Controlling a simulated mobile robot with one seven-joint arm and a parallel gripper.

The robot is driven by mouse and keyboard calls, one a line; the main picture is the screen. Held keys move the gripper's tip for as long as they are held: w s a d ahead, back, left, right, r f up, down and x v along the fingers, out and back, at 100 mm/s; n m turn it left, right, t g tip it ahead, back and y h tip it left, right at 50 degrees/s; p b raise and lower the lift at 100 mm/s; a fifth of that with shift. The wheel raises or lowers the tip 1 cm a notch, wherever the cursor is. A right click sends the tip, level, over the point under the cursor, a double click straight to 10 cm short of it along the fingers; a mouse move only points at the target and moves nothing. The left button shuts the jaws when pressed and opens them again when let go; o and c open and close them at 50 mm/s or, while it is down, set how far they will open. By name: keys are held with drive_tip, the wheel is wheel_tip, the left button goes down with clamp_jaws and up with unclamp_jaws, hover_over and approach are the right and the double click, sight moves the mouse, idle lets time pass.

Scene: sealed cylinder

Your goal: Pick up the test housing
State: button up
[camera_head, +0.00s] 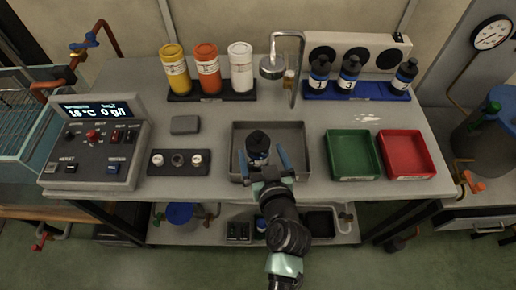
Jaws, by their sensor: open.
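The test housing (258,143) appears to be the small cylinder with a black rounded top and a paler lower body. It stands upright in the grey tray (238,136) at the middle of the bench. My gripper (264,159) reaches in from the front. Its two blue fingers are apart, one to the left of the housing and one to the right. I cannot tell whether either finger touches it. The housing's lower front is partly hidden by my gripper.
A green bin (352,155) and red bin (407,154) stand to the right. A tap (298,70) hangs behind the tray. Three canisters (207,72) and three dark bottles (349,72) stand at the back. A control box (95,140) and black block (179,162) lie left.

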sight(258, 146)
drive_tip(key=shift+x, duration=1.85)
drive_tip(key=shift+a, duration=0.15)
clamp_jaws()
drive_tip(key=shift+r, duration=0.15)
